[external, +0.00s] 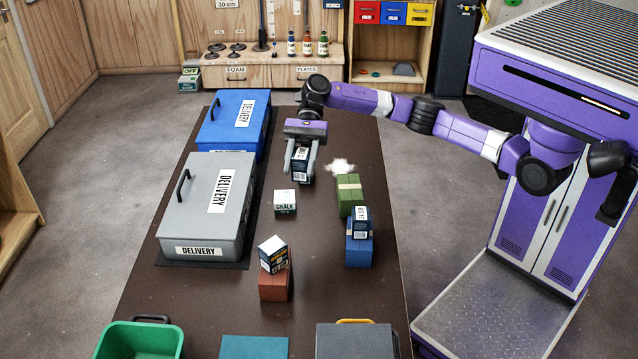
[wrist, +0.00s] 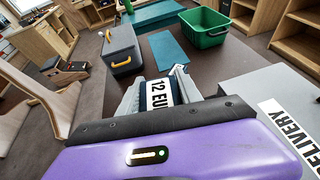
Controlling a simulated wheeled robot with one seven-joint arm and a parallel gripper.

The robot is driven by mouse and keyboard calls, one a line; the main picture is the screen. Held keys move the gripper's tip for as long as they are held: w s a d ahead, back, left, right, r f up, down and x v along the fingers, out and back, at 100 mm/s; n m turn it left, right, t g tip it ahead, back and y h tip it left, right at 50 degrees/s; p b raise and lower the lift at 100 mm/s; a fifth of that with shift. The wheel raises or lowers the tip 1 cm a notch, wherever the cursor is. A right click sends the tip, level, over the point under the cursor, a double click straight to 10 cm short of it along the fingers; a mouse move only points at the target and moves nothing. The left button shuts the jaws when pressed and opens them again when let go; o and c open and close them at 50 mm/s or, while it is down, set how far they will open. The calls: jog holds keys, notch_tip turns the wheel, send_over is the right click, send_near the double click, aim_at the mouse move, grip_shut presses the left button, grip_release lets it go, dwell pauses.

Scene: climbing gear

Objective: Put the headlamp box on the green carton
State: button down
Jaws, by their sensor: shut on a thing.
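My gripper (external: 300,172) is shut on a small dark box (external: 301,163) with white print, above the far part of the table. In the wrist view a white label reading "12 EU" shows on this box (wrist: 160,95) between the fingers; I cannot read a product name. The green carton (external: 350,202), with a pale band across it, stands to the right and nearer the camera, apart from the held box. Its top is bare. Similar dark boxes stand on a blue carton and on a red-brown carton; I cannot tell which is the headlamp box by its print.
The blue carton (external: 358,253) and red-brown carton (external: 273,287) stand nearer the camera. A chalk box (external: 285,203) sits left of the green carton. A white powdery patch (external: 341,166) lies behind it. Grey (external: 200,215) and blue (external: 222,130) delivery cases line the left.

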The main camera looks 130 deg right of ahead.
jog(key=s+a+r+m+t+h+p, duration=0.1)
jog(key=s+r+m+h+p, duration=0.1)
jog(key=s+r+p, duration=0.75)
jog(key=m+t+h+p, duration=0.2)
jog(key=m+h+p, duration=0.35)
jog(key=p, duration=0.45)
send_over(344, 190)
notch_tip(344, 190, down, 4)
jog(key=shift+h, duration=0.35)
notch_tip(344, 190, down, 20)
jog(key=shift+r+p, duration=0.2)
jog(key=shift+p, duration=0.6)
jog(key=shift+f, duration=0.15)
jog(key=c, duration=0.8)
grip_release()
